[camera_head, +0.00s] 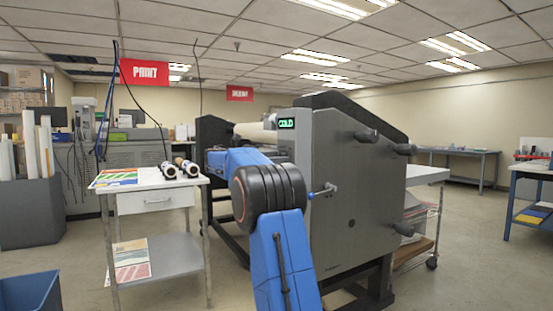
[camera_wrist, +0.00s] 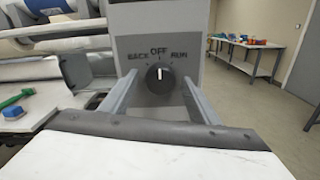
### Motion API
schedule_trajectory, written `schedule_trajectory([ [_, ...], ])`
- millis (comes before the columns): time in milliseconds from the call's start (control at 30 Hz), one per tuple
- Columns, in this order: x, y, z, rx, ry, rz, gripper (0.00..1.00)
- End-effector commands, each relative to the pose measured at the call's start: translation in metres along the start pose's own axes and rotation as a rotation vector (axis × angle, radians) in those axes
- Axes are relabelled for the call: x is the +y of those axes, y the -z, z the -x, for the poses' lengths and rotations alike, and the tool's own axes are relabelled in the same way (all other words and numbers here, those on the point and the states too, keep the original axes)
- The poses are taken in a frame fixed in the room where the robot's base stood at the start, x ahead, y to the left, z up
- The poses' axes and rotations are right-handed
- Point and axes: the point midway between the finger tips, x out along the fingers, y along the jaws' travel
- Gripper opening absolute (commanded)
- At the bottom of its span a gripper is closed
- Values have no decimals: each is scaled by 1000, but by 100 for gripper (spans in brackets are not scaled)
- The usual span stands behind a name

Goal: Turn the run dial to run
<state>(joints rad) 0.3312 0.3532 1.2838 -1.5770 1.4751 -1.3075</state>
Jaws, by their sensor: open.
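The run dial (camera_wrist: 160,78) is a round black knob with a white pointer mark, on a grey panel of the laminator. It shows in the wrist view, with BACK at its left, OFF above it and RUN at its right. Its pointer stands upright, toward OFF. My gripper (camera_wrist: 160,100) is open, with one grey finger on each side of the dial in the picture. I cannot tell how far the fingertips are from the panel. In the head view the large grey laminator (camera_head: 355,200) stands at the centre, and my blue arm hides the dial and gripper.
The laminator's green display (camera_head: 287,123) reads COLD. A white-topped cart (camera_head: 150,180) with two rolls and printed sheets stands at the left. A blue bin (camera_head: 30,292) is at the lower left. Open floor (camera_head: 465,250) lies at the right, before a table (camera_head: 530,170).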

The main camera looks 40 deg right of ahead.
Motion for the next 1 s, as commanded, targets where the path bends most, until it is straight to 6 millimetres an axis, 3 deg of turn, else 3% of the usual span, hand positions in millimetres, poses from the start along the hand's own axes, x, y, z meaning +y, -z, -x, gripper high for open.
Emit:
schedule_trajectory([
  [267,0,0,-1,0,0,0,55],
  [433,0,0,-1,0,0,0,15],
  [767,0,0,-1,0,0,-32,14],
  [1000,0,0,-1,0,1,-160,14],
])
